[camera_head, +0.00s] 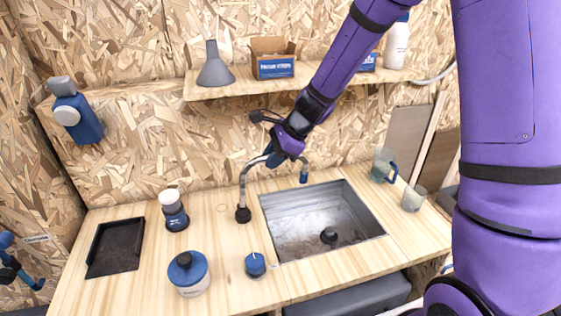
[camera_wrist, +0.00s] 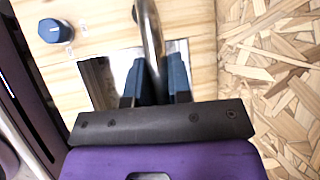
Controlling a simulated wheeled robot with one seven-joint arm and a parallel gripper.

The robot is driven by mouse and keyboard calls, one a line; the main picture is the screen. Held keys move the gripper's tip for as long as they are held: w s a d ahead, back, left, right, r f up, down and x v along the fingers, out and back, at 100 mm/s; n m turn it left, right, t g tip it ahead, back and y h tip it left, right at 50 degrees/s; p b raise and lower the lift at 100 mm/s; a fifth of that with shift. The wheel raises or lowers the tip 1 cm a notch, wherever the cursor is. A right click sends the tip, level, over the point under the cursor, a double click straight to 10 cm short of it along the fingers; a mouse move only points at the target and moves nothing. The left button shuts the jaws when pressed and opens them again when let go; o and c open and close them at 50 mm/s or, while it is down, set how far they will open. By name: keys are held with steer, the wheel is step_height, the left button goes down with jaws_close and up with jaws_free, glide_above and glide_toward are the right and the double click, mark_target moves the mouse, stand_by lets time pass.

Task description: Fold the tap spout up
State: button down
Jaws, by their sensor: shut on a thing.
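The tap spout (camera_head: 248,168) is a curved grey metal tube rising from a dark base (camera_head: 242,214) on the counter left of the sink. Its top arcs to the right, and its blue-tipped outlet (camera_head: 304,175) hangs over the sink's back edge. My gripper (camera_head: 274,158) is at the top of the arc, partly hiding the tube. In the wrist view the spout (camera_wrist: 151,35) runs between the two blue fingers of my gripper (camera_wrist: 156,80), which are shut on it. The blue tap knob (camera_head: 255,264) stands on the counter in front, and it also shows in the wrist view (camera_wrist: 55,31).
The metal sink (camera_head: 290,236) has a dark drain piece inside. A blue-lidded jar (camera_head: 188,274), a blue and white container (camera_head: 173,210) and a black tray (camera_head: 118,247) stand left. A wooden shelf (camera_head: 230,91) hangs behind my arm.

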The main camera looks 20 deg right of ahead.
steer(key=shift+a+r+h, duration=0.4)
steer(key=shift+a+h, duration=0.1)
steer(key=shift+a, duration=0.35)
steer(key=c, duration=1.1)
jaws_free()
steer(key=shift+a, duration=0.1)
steer(key=shift+o, duration=0.2)
steer(key=shift+r, duration=0.15)
steer(key=v, duration=1)
steer(key=shift+d+r, duration=0.25)
steer(key=shift+r, duration=0.05)
steer(key=s+d+r+n+t+h, duration=0.1)
steer(key=s+d+r+n, duration=0.2)
steer(key=s+n, duration=0.3)
steer(key=s+d+r+n+t+h, duration=0.1)
steer(key=s+d+r+n, duration=0.3)
steer(key=s, duration=0.8)
steer(key=s+d+r+n+t+h, duration=0.1)
steer(key=s+d+r+n+h, duration=0.2)
steer(key=s+n, duration=0.4)
steer(key=shift+s+d+r+n, duration=0.3)
steer(key=shift+s+d+r, duration=0.4)
steer(key=shift+s, duration=0.45)
